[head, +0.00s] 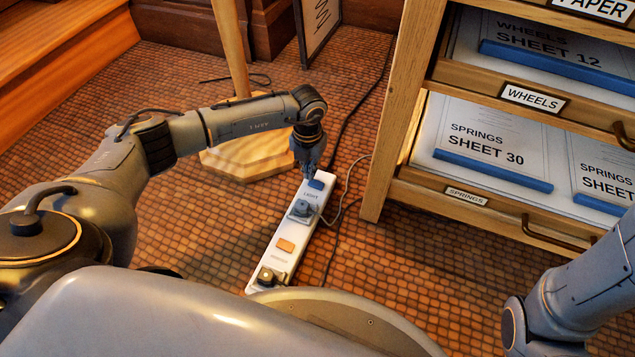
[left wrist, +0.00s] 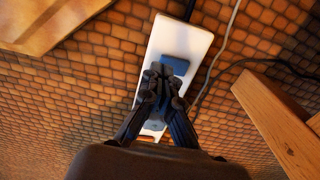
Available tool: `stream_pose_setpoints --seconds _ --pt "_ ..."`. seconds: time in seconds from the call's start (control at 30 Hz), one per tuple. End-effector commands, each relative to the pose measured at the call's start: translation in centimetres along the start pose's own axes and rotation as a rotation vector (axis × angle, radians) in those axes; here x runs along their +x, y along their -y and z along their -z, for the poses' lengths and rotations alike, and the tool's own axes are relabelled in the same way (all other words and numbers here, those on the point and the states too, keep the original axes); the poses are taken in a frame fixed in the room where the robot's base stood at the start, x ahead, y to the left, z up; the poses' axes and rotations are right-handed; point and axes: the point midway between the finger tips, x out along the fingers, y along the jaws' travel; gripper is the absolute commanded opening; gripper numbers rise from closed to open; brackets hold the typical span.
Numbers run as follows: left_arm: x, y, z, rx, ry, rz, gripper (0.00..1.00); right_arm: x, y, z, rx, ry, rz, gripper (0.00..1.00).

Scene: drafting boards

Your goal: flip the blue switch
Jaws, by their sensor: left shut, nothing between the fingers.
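A white power strip (head: 268,258) lies on the tiled floor. The blue switch (head: 316,184) is at its far end, beside the printed word LIGHT. An orange switch (head: 286,245) sits nearer to me on the same strip. My left gripper (head: 309,174) is shut and empty, pointing down at the blue switch. In the left wrist view the closed fingertips (left wrist: 163,72) overlap the near edge of the blue switch (left wrist: 176,64); I cannot tell whether they touch it. The strip (left wrist: 187,37) runs under the fingers there. Of my right arm only a link shows; its gripper is out of view.
A wooden cabinet (head: 385,130) with open drawers stands close on the right. A wooden stand base (head: 250,163) is left of the strip.

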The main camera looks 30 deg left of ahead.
Motion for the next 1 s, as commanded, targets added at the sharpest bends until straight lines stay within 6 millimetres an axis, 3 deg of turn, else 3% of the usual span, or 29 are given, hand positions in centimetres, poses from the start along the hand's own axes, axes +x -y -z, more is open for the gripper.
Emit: stream_pose_setpoints --seconds 1.0 --pt "1.5 0.0 0.0 0.0 0.0 0.0 0.0 -0.8 0.2 0.2 0.0 0.001 0.0 0.4"
